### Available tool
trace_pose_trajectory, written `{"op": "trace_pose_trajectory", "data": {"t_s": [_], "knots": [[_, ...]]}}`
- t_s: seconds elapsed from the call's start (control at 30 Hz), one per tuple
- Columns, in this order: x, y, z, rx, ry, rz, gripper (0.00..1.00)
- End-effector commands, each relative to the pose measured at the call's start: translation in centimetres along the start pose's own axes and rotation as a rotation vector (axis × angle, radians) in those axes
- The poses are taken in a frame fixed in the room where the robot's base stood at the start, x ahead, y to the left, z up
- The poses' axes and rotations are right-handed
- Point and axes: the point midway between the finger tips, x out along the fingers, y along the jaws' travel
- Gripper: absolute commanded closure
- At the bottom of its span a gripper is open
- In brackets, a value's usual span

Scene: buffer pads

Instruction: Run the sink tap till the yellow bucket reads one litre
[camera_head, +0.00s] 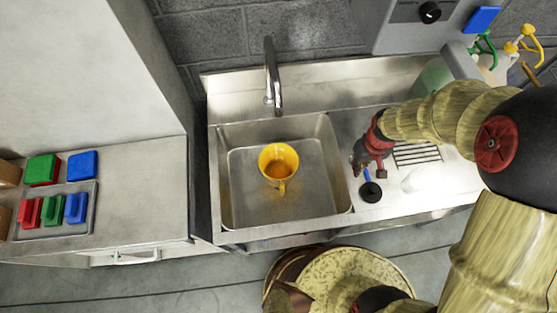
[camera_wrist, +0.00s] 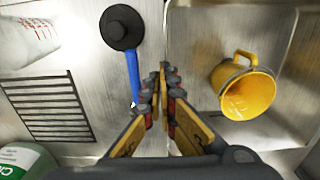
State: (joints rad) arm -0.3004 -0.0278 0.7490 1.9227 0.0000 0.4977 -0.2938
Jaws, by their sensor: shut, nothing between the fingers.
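The yellow bucket (camera_head: 279,163) stands upright in the sink basin (camera_head: 235,205), below and slightly right of the tap. It also shows in the wrist view (camera_wrist: 248,95), with its handle towards the top. Its inside looks orange; I cannot read a level or a mark. The metal tap (camera_head: 273,75) rises at the back of the sink, and no stream of water shows. My gripper (camera_head: 361,172) is over the drainboard, right of the basin, apart from bucket and tap. In the wrist view its fingers (camera_wrist: 163,75) are together and empty.
A blue-handled tool with a black disc (camera_wrist: 121,27) lies on the drainboard near my fingers. Red, green and blue blocks sit on the left counter (camera_head: 150,200).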

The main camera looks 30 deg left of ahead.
Motion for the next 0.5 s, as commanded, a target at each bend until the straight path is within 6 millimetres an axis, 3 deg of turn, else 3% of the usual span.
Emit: {"op": "trace_pose_trajectory", "data": {"t_s": [0.23, 0.5], "knots": [[0.4, 0.0, 0.0, 0.000, 0.000, 0.000, 1.00], [2.3, 0.0, 0.0, 0.000, -0.001, 0.000, 1.00]]}}
